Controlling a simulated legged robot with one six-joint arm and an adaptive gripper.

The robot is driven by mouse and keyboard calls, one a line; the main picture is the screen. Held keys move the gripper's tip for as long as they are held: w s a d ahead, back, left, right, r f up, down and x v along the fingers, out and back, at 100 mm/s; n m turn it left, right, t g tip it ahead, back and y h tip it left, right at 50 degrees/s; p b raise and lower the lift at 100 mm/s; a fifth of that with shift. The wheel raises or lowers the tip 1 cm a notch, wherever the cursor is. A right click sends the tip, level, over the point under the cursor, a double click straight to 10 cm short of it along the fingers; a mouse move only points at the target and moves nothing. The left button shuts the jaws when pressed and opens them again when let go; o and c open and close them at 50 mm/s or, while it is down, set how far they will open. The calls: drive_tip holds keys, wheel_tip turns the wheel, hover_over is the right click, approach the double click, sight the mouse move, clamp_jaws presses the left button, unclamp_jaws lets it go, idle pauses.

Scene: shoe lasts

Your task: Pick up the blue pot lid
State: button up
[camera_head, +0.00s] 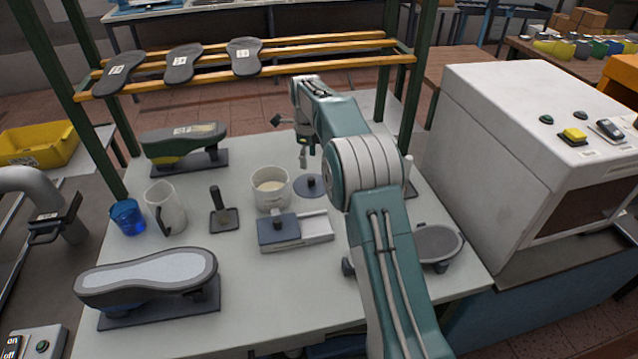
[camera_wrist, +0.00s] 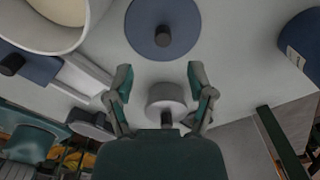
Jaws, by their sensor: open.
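The blue pot lid (camera_head: 309,186) is a flat round disc with a dark knob, lying on the grey table right of the white pot (camera_head: 270,188). In the wrist view the lid (camera_wrist: 146,40) is at the top centre with its knob facing the camera. My gripper (camera_head: 303,158) hangs above the table, just behind the lid in the head view. In the wrist view my gripper (camera_wrist: 158,80) has its two fingers spread apart, and the lid shows beyond the fingertips. No finger appears to touch it. My arm covers part of the table to its right.
A rectangular blue block with a knob (camera_head: 279,231) sits in front of the lid on a pale base. A white pitcher (camera_head: 166,208), a blue cup (camera_head: 127,217) and a dark-handled tool (camera_head: 223,214) stand left. A white machine (camera_head: 530,150) is at right.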

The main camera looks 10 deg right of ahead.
sight(312, 177)
drive_tip(key=f, duration=0.1)
drive_tip(key=a+f, duration=0.1)
drive_tip(key=shift+f, duration=0.3)
drive_tip(key=d+f, duration=0.1)
drive_tip(key=f, duration=0.2)
drive_tip(key=d+f, duration=0.1)
drive_tip(key=f, duration=0.1)
drive_tip(key=shift+d, duration=0.3)
drive_tip(key=shift+a+f, duration=0.2)
drive_tip(key=shift+f, duration=0.1)
drive_tip(key=shift+a, duration=0.6)
drive_tip(key=shift+c, duration=0.3)
drive_tip(key=c, duration=0.6)
drive_tip(key=shift+d, duration=0.25)
clamp_jaws()
drive_tip(key=shift+d, duration=0.25)
